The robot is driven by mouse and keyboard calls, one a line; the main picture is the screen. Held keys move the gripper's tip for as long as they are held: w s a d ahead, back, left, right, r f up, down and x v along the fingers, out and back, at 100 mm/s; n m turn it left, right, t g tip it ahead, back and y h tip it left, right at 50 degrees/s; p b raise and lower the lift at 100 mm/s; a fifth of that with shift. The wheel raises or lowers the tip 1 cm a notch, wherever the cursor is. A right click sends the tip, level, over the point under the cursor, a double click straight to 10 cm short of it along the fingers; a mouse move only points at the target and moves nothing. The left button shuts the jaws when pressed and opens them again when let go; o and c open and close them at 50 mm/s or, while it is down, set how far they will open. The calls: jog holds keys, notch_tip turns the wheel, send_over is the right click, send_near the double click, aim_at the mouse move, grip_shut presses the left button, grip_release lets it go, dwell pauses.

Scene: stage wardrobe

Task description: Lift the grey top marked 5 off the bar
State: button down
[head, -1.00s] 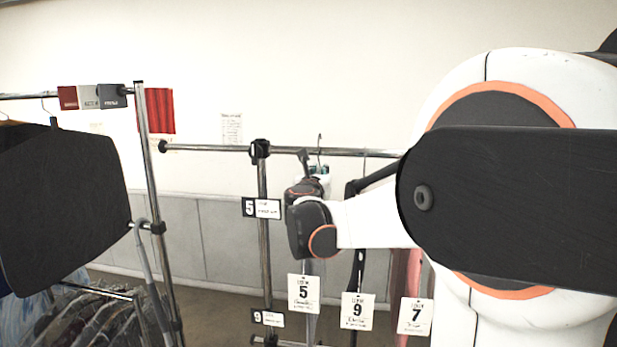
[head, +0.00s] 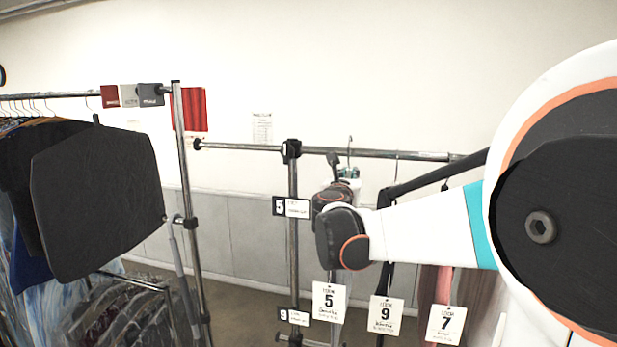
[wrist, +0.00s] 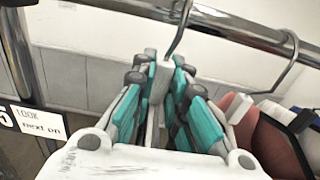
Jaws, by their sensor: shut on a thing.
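My gripper (head: 346,180) is at the bar (head: 375,153) in the head view. In the wrist view its teal-padded fingers (wrist: 163,82) are shut on the pale neck of a hanger (wrist: 160,80). The hanger's hook (head: 350,146) rises above the bar's line in the head view; whether it touches the bar I cannot tell. A white tag marked 5 (head: 329,301) hangs below my gripper. The grey top (head: 336,334) shows only as a narrow edge-on strip near the tag; my arm and the tag hide most of it.
Tags marked 9 (head: 385,315) and 7 (head: 446,324) hang close on the right with their garments. An upright post (head: 293,235) with a 5 sign (head: 292,207) stands just left. Another full rail (head: 60,97) is at the left, with a dark panel (head: 97,205).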

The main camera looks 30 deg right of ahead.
jog(key=shift+p+v, duration=0.3)
jog(key=shift+v, duration=2.35)
